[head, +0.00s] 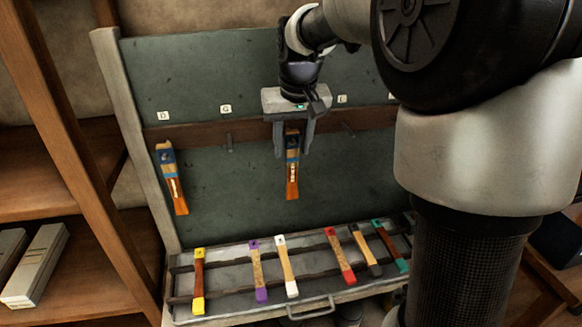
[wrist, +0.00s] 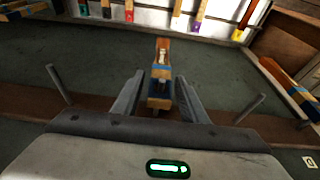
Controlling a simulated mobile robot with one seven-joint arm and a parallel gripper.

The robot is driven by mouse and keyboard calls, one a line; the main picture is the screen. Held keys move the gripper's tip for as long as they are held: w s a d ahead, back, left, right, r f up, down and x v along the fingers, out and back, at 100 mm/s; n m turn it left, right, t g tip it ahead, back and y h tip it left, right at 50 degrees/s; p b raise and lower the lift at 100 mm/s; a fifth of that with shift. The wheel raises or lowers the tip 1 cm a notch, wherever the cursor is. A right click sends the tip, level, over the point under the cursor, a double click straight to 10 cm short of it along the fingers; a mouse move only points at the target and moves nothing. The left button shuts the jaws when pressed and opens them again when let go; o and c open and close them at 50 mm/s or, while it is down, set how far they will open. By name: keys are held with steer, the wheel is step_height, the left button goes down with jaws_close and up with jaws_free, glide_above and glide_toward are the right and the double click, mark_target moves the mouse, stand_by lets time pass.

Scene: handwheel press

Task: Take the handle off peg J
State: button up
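A handle (head: 292,183) with an orange lower end and a blue and tan upper part hangs upright on the green board, on the brown rail. My gripper (head: 292,152) is in front of its upper part, with one finger on each side. In the wrist view the handle (wrist: 162,57) shows between the fingers of my gripper (wrist: 160,78), with a visible gap on each side, so the gripper is open. The peg bearing this handle and any letter above it are hidden behind my gripper, so I cannot read that it is J.
A similar handle (head: 172,180) hangs below label D (head: 163,115). A bare peg (head: 229,143) stands below label G (head: 226,109). A grey tray (head: 222,307) below the board holds several coloured handles. A wooden shelf (head: 75,150) stands at left.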

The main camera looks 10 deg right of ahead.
steer(key=c, duration=0.7)
steer(key=shift+r, duration=0.3)
steer(key=shift+s, duration=0.15)
steer(key=shift+s+b, duration=0.95)
steer(key=shift+s, duration=2.5)
